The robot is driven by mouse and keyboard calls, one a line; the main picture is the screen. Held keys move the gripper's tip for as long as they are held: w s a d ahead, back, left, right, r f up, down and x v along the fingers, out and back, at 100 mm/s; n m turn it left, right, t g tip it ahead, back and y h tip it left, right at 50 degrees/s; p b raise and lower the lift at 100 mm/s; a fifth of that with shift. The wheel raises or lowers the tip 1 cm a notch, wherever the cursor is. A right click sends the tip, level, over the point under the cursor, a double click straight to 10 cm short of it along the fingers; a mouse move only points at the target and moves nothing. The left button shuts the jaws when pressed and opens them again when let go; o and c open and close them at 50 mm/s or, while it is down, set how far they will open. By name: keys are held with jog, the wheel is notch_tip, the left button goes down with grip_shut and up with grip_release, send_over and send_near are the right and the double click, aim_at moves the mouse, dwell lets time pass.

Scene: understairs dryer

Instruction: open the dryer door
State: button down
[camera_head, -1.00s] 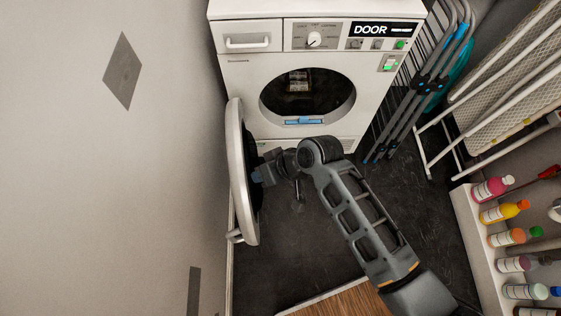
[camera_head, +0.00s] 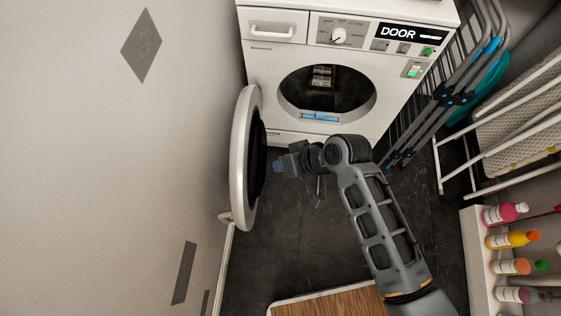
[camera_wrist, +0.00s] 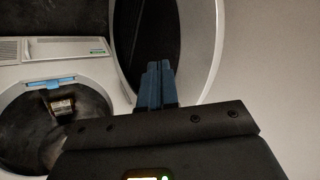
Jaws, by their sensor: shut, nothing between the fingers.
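The white dryer (camera_head: 270,60) stands at the back with its round drum opening (camera_head: 326,90) uncovered. Its round door (camera_head: 243,150), with a pale rim and dark inner face, is swung wide open to the left, close to the wall. My gripper (camera_head: 278,167) is shut and empty, just right of the door's inner face with a small gap in the head view. In the wrist view the blue fingertips (camera_wrist: 158,66) are together in front of the door (camera_wrist: 208,60), and the drum opening (camera_wrist: 30,125) shows at the left.
A grey wall (camera_head: 110,170) is close behind the door on the left. A folded drying rack (camera_head: 440,95) and an ironing board (camera_head: 518,125) lean at the right. Several bottles (camera_head: 505,213) stand on a white shelf at the lower right. Dark floor lies clear before the dryer.

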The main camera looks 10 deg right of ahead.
jog(key=s+a+v, duration=0.1)
jog(key=v, duration=0.7)
jog(key=shift+s+r, duration=0.2)
jog(key=shift+s, duration=0.05)
jog(key=shift+d, duration=0.15)
jog(key=s+d+r+m+t+h, duration=0.1)
jog(key=s+d+m+t+h, duration=0.2)
jog(key=s, duration=0.4)
jog(key=s+d+r+t+h, duration=0.1)
jog(key=s+d+t, duration=0.2)
jog(key=s+d, duration=0.35)
jog(key=s+d+r+t+h, duration=0.1)
jog(key=s+r+t, duration=0.1)
jog(key=s+r, duration=0.4)
jog(key=s+d+r+t+h, duration=0.1)
jog(key=s+r+t, duration=0.2)
jog(key=s+r, duration=0.3)
notch_tip(320, 180, up, 6)
jog(key=shift+d+f+n, duration=0.1)
jog(key=shift+d+n, duration=0.15)
jog(key=shift+n, duration=0.05)
